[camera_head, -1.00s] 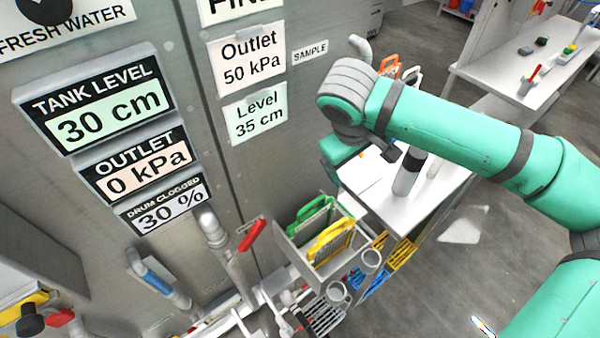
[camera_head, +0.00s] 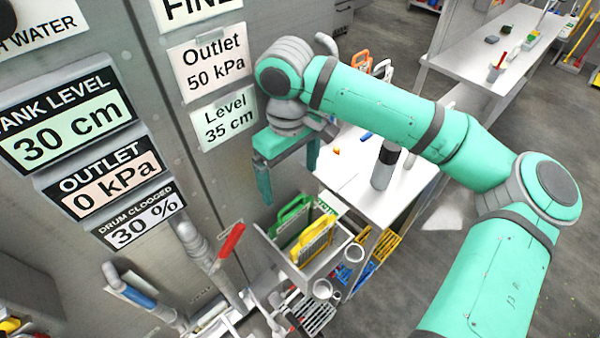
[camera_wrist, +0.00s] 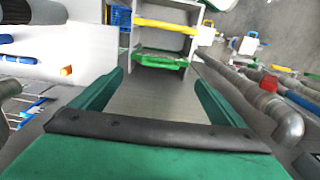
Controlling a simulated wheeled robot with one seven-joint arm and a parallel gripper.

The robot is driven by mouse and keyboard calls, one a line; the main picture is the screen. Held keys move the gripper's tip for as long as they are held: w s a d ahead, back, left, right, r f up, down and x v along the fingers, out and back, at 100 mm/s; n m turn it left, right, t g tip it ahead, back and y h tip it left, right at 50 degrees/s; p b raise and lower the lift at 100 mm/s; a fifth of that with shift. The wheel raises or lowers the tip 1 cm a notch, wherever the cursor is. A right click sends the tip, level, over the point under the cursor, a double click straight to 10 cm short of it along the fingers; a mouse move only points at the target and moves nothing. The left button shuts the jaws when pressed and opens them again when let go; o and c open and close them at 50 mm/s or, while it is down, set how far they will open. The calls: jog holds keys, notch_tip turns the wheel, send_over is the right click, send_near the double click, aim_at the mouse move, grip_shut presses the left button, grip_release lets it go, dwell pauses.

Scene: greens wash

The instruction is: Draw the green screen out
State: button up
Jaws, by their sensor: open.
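The green screen (camera_head: 289,217) stands upright in the grey open-topped housing (camera_head: 333,262), with its handle at the top. It lies beside the yellow screen (camera_head: 314,238), on the side toward the steel tank wall. My gripper (camera_head: 288,178) is open and empty, above and a little behind the housing in the head view. In the wrist view the green screen (camera_wrist: 160,59) appears ahead, between and beyond the two fingertips of my gripper (camera_wrist: 158,80). The yellow screen (camera_wrist: 165,24) is farther off there. The lower parts of both screens are hidden in the housing.
A white table (camera_head: 360,186) with a dark-topped cylinder (camera_head: 384,165) stands to the right of the housing. A red-handled valve (camera_head: 231,241) and pipes are to the left. The tank wall with display panels (camera_head: 72,117) rises close by. Yellow crates (camera_head: 381,247) sit under the table.

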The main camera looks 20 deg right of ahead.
aim_at(291, 202)
notch_tip(291, 202, down, 11)
jog(key=shift+r, duration=0.2)
dwell(0.3)
jog(key=c, duration=1.3)
jog(key=shift+r, duration=0.15)
jog(key=shift+r, duration=0.1)
notch_tip(291, 202, up, 15)
jog(key=shift+f, duration=0.2)
dwell(0.9)
dwell(0.4)
